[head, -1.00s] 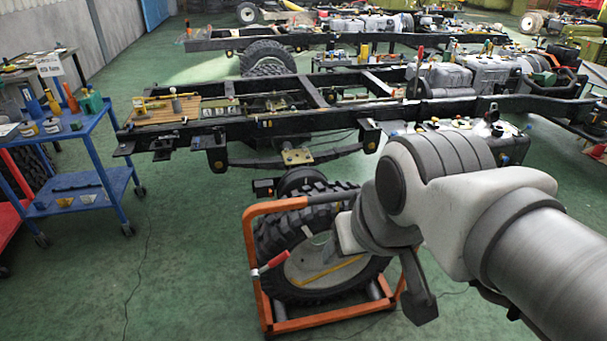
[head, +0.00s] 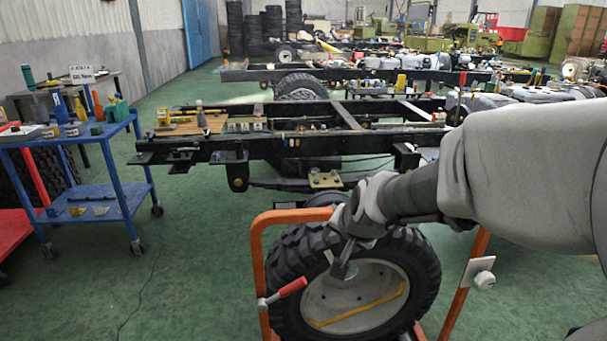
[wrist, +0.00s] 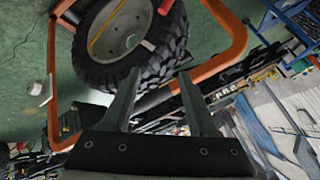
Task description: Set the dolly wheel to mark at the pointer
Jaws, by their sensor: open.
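The dolly wheel, a black knobbly tyre (head: 412,257) with a grey disc (head: 345,290), stands upright in an orange tube dolly (head: 259,260). A yellow strip (head: 362,304) slants across the lower disc, rising to the right. A red-handled lever (head: 290,288) is at the left of the tyre. My gripper (head: 340,268) is in front of the upper disc, pointing down. In the wrist view, my gripper (wrist: 157,76) has its fingers apart with nothing between them, over the tyre's edge (wrist: 110,72). I cannot tell which part is the pointer or whether the gripper touches the wheel.
A white plate with a round knob (head: 482,275) is on the dolly's right upright. A truck chassis frame (head: 290,146) stands close behind the dolly. A blue cart (head: 92,202) with tools and bottles is at the left. Green floor (head: 195,270) between cart and dolly is clear.

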